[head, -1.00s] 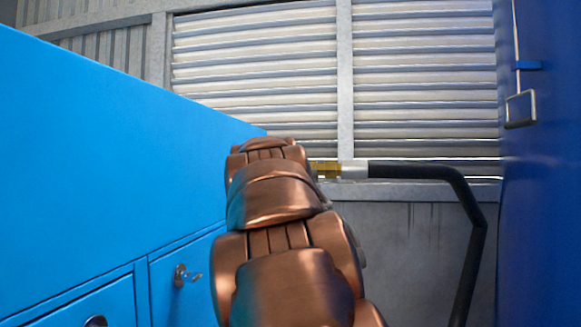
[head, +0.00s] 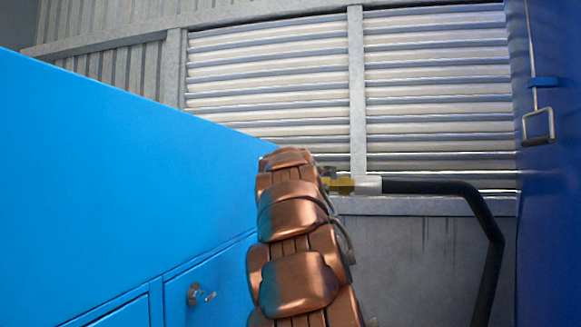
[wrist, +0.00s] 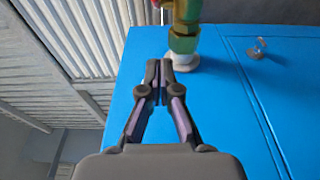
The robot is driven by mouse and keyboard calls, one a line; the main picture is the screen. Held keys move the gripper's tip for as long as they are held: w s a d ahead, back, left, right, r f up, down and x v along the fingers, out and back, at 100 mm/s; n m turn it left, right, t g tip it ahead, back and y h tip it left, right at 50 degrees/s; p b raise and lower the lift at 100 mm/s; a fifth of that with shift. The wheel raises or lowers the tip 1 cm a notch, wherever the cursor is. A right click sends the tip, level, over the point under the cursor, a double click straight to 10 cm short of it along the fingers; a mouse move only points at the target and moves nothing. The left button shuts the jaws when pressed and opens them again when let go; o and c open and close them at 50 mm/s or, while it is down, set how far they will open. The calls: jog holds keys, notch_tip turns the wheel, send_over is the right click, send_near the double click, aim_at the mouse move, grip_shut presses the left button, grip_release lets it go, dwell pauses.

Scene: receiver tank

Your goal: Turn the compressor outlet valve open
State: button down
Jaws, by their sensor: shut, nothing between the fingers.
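The valve's brass fitting (head: 341,186) projects from beyond the blue cabinet in the head view and joins a silver sleeve and black hose. In the wrist view, a brass-and-green valve body (wrist: 184,32) stands out from the blue panel on a pale round base, cut off by the top edge. I cannot make out its handle clearly. My gripper (wrist: 159,66) is shut and empty, its tips just left of the valve's lower fitting in the picture; I cannot tell whether they touch. In the head view my arm hides the gripper and part of the valve.
The blue cabinet (head: 120,150) fills the left, with a small metal lock or knob (head: 200,294) on its front. The black hose (head: 440,187) bends down on the right. A dark blue door (head: 550,220) with a handle stands at the far right, before a louvred wall (head: 430,100).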

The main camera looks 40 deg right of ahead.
jog(key=shift+d+p, duration=1.05)
jog(key=shift+d, duration=1.7)
jog(key=shift+d+f+y+b, duration=0.15)
jog(key=shift+y+b, duration=0.15)
jog(key=shift+b, duration=0.2)
